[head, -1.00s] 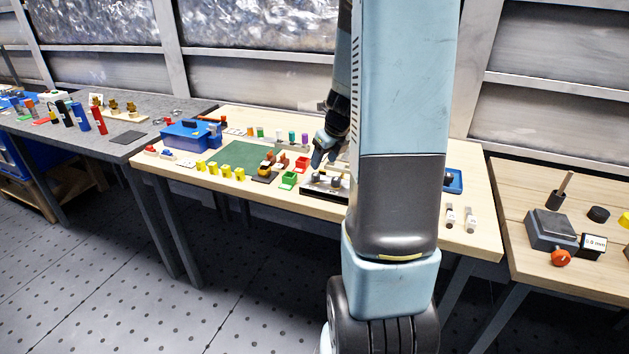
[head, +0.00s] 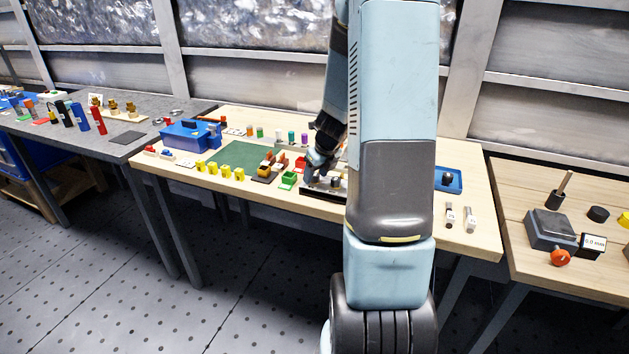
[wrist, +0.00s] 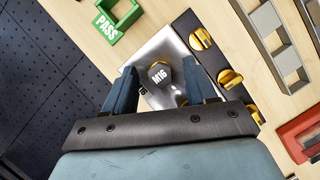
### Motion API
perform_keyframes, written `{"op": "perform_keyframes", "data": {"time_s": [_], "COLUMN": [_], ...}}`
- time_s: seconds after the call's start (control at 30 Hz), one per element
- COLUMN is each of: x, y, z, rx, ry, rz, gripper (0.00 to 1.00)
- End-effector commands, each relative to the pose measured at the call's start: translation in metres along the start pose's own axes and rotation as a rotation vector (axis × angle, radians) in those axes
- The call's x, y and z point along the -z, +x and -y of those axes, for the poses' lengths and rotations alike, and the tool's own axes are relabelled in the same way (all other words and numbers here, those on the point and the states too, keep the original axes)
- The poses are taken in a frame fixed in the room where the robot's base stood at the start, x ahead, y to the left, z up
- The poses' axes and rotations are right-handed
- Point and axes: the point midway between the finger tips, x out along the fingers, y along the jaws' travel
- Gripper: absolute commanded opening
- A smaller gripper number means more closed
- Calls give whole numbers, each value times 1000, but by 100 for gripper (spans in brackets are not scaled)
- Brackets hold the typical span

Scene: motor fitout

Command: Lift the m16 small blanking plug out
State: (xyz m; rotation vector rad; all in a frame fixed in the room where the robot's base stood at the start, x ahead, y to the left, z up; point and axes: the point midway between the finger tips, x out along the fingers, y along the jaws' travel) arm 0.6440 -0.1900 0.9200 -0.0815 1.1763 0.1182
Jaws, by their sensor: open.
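In the head view my gripper (head: 318,165) is low over the dark-edged fixture (head: 325,190), and the plug itself cannot be made out there.
A dark strip with several brass pieces (wrist: 230,78) lies right of the plug. A green PASS tray (wrist: 118,20) stands at the upper left, and a grey slotted rack (wrist: 272,38) at the right. A red tray (wrist: 300,135) is at the lower right. A green mat (head: 236,158) lies further left.

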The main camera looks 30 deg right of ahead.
Motion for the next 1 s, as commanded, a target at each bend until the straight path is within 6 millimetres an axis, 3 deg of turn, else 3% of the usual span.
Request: {"op": "perform_keyframes", "data": {"time_s": [0.07,0.63,1.0], "x": [0,0,-2], "y": [0,0,-3], "z": [0,-1,-1], "rx": [0,-1,0], "ry": [0,-1,-2], "rz": [0,0,1], "gripper": [55,0,0]}}
